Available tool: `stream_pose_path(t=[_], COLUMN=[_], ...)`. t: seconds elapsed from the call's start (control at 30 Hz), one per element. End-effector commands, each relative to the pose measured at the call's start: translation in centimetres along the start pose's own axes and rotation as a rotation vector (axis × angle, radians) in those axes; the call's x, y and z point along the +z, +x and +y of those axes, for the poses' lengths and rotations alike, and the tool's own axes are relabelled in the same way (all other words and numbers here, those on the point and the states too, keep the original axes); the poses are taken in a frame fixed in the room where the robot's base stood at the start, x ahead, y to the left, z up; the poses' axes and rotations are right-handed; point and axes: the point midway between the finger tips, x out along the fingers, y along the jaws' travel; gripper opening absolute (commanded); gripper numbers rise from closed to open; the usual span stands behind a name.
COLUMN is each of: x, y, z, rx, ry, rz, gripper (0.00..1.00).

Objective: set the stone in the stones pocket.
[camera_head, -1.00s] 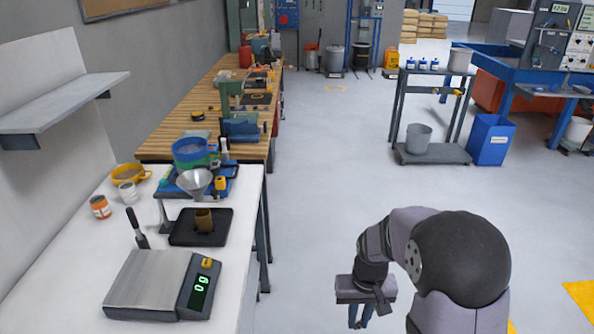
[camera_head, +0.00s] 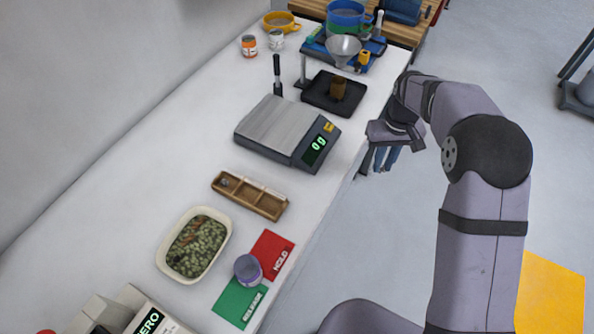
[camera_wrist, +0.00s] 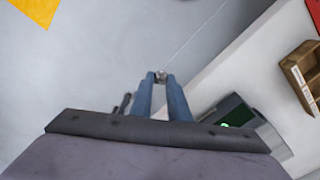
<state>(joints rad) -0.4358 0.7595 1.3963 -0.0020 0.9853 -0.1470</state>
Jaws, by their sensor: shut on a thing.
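My gripper (camera_head: 378,166) is beside the bench's right edge, near the scale, fingers pointing down. In the wrist view its blue fingertips (camera_wrist: 160,78) are shut on a small grey stone (camera_wrist: 160,75). The stone is too small to make out in the head view. A brown wooden tray with pockets in a row (camera_head: 250,195) lies on the bench, left of and nearer than my gripper. A small grey thing (camera_head: 224,182) sits in its leftmost pocket. I cannot read which pocket is for stones. The tray's edge also shows at the right of the wrist view (camera_wrist: 300,75).
The scale (camera_head: 285,135), reading 0 g, stands between the tray and a black tray (camera_head: 318,96) with a brown cup. A white dish of green bits (camera_head: 172,250), a red card (camera_head: 271,256), a green card (camera_head: 238,302) and a purple-lidded jar (camera_head: 248,268) lie nearer.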

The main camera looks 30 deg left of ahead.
Motion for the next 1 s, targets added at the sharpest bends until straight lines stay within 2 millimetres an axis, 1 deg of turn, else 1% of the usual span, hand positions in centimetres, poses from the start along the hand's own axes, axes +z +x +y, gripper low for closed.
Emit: stream_pose_path(t=[0.03, 0.17, 0.2, 0.27, 0.3, 0.37, 0.4, 0.47, 0.5, 0.57, 0.6, 0.67, 0.7, 0.83, 0.9, 1.0], x=[-1.5, -4.1, -4.7, -5.5, -5.8, -6.3, -6.4, -6.5, -6.3, -6.0, -5.7, -5.1, -4.6, -3.0, -2.2, -1.3], y=[-0.6, -1.5, -1.8, -2.1, -2.4, -2.8, -3.0, -3.3, -3.6, -3.9, -4.1, -4.4, -4.6, -5.0, -5.2, -5.4], z=[-2.3, -7.7, -9.5, -12.2, -14.0, -16.9, -18.8, -21.6, -23.5, -26.3, -28.1, -30.6, -32.2, -36.3, -38.0, -39.6], rx=[0.000, 0.001, 0.001, 0.001, 0.001, 0.001, 0.002, 0.002, 0.002, 0.002, 0.002, 0.003, 0.003, 0.003, 0.003, 0.004], ry=[-0.061, -0.203, -0.246, -0.311, -0.355, -0.419, -0.463, -0.527, -0.570, -0.635, -0.675, -0.733, -0.769, -0.869, -0.910, -0.954], rz=[0.001, 0.001, 0.001, 0.001, 0.001, 0.001, 0.001, 0.002, 0.001, 0.002, 0.001, 0.001, 0.002, 0.004, 0.004, 0.004], gripper=[0.07, 0.07, 0.07, 0.07, 0.07, 0.07, 0.07, 0.07, 0.07, 0.07, 0.07, 0.07, 0.07, 0.07, 0.07, 0.07])
